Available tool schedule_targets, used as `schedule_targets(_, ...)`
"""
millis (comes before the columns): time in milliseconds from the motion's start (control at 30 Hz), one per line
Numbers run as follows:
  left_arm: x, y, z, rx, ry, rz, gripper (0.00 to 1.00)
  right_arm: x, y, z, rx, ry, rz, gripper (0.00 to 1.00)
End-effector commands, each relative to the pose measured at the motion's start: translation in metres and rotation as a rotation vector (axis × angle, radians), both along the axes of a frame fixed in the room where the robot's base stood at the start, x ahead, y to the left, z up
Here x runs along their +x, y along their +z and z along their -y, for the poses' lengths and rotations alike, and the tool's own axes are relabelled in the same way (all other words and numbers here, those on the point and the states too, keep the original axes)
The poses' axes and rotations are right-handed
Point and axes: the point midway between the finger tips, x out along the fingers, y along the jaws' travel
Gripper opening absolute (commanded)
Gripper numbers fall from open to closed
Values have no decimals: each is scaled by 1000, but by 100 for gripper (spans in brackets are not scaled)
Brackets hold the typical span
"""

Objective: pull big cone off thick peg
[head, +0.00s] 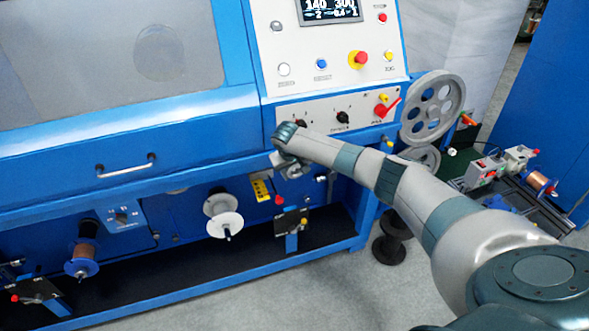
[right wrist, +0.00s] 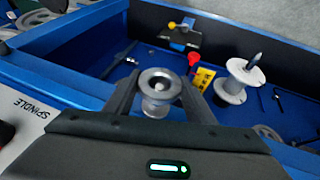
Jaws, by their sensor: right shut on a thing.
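My right gripper (head: 290,168) is in front of the blue machine, below its control panel. In the right wrist view its two fingers (right wrist: 160,92) are shut on a grey metal cone (right wrist: 157,80), a round flanged piece with a dark centre. The fingers sit on either side of it. The thick peg cannot be made out, and I cannot tell whether the cone is still on it. In the head view the gripper and wrist mostly hide the cone. My left gripper is not in view.
A white spool (head: 223,220) sits on a spindle nearby and shows in the right wrist view (right wrist: 231,88). A red knob (right wrist: 194,60) and yellow label (right wrist: 201,78) are close. A copper spool (head: 82,262) is at lower left. A grey spoked wheel (head: 433,107) stands right.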

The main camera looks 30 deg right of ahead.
Motion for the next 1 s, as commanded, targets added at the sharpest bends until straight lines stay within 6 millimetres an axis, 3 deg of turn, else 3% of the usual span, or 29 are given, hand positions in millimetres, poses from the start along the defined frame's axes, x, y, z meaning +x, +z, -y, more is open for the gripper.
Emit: schedule_targets(1000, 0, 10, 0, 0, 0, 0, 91, -6, 0, -1, 0, -1, 1, 24)
